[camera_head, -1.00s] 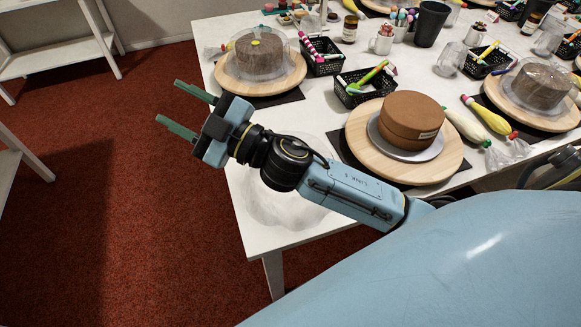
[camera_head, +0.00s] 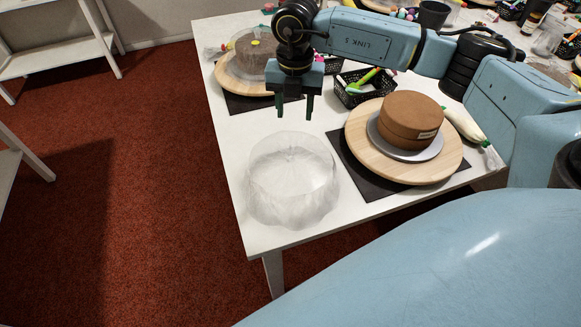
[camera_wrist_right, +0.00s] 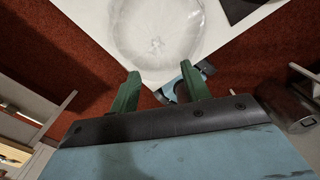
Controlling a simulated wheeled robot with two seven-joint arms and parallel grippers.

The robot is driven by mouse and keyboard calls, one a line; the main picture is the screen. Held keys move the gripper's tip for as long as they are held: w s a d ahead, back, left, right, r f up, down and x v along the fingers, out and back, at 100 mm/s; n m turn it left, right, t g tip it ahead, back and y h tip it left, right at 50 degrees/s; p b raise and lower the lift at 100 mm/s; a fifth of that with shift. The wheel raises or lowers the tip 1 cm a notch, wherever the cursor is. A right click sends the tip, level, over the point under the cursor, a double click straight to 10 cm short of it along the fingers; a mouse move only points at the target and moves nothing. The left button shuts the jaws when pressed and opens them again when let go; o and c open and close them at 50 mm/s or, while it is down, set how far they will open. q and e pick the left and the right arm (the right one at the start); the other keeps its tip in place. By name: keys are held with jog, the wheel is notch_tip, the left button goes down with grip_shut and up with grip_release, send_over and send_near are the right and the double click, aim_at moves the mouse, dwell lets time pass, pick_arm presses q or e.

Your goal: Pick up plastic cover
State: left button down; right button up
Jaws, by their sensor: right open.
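A clear plastic cover (camera_head: 290,180) sits on the near left corner of the white table, apart from any cake. It also shows in the right wrist view (camera_wrist_right: 157,32), at the top, beyond the fingertips. My right gripper (camera_head: 295,112) is open and empty, with its fingers pointing down. It is behind the cover in the head view and apart from it. The two green fingers also show in the wrist view (camera_wrist_right: 160,74), spread apart. My left gripper is not in view.
A brown cake (camera_head: 410,119) stands on a wooden turntable (camera_head: 370,154) on a dark mat, right of the cover. A covered cake (camera_head: 249,47) on another turntable is partly behind my right arm. A black basket (camera_head: 353,97) with pens stands near the gripper. The table's left edge is close to the cover.

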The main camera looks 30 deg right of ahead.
send_over(291, 151)
jog(key=f, duration=0.7)
jog(key=shift+d, duration=0.4)
jog(key=f, duration=0.5)
jog(key=shift+w+a+f, duration=0.1)
jog(key=shift+a+f, duration=0.3)
grip_shut()
